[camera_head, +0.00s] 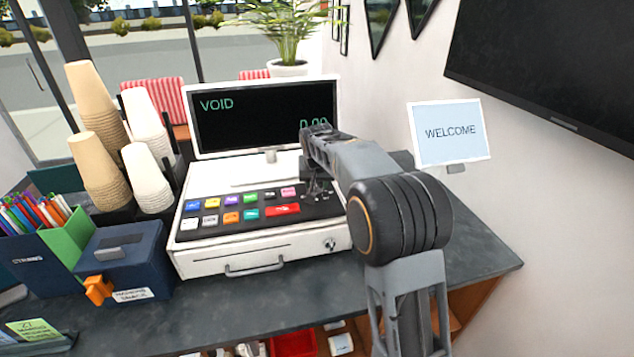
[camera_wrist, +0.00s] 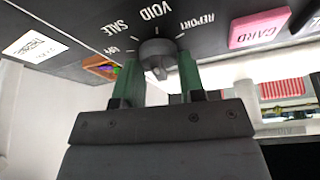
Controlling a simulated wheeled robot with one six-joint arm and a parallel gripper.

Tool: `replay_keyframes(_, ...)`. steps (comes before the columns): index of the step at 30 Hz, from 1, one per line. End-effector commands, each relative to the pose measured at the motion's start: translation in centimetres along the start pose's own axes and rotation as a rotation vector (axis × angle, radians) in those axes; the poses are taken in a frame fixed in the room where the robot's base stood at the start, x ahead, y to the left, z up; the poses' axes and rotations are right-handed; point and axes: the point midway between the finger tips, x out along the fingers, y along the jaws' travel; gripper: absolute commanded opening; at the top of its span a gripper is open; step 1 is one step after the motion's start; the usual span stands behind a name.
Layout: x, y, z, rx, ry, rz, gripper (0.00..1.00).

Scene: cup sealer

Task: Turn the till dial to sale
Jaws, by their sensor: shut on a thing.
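The till (camera_head: 262,254) stands on the counter, and its screen (camera_head: 255,105) reads VOID and 0.00. In the wrist view the round grey till dial (camera_wrist: 157,50) sits on a dark panel between my gripper's green fingers (camera_wrist: 158,75). The fingers are closed on its two sides. The labels OFF, SALE, VOID and REPORT run around the dial, with VOID close to its top in this view. In the head view my gripper (camera_head: 318,185) reaches down at the right end of the key panel, and my arm mostly hides the dial.
Coloured keys (camera_head: 250,214) lie left of the dial; a pink CARD key (camera_wrist: 259,28) is close by. A WELCOME display (camera_head: 450,132) stands to the right. Stacked cups (camera_head: 100,170) and a blue box (camera_head: 122,262) stand left. The counter's right end (camera_head: 470,255) is clear.

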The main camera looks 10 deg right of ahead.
Motion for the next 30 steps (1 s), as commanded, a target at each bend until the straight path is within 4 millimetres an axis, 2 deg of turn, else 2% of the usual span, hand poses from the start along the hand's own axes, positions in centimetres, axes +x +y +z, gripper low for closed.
replay_keyframes(15, -0.07, 0.04, -0.11, -0.380, 0.005, -0.159, 0.13)
replay_keyframes(30, -0.17, 0.00, -0.13, -0.559, 0.005, -0.232, 0.13)
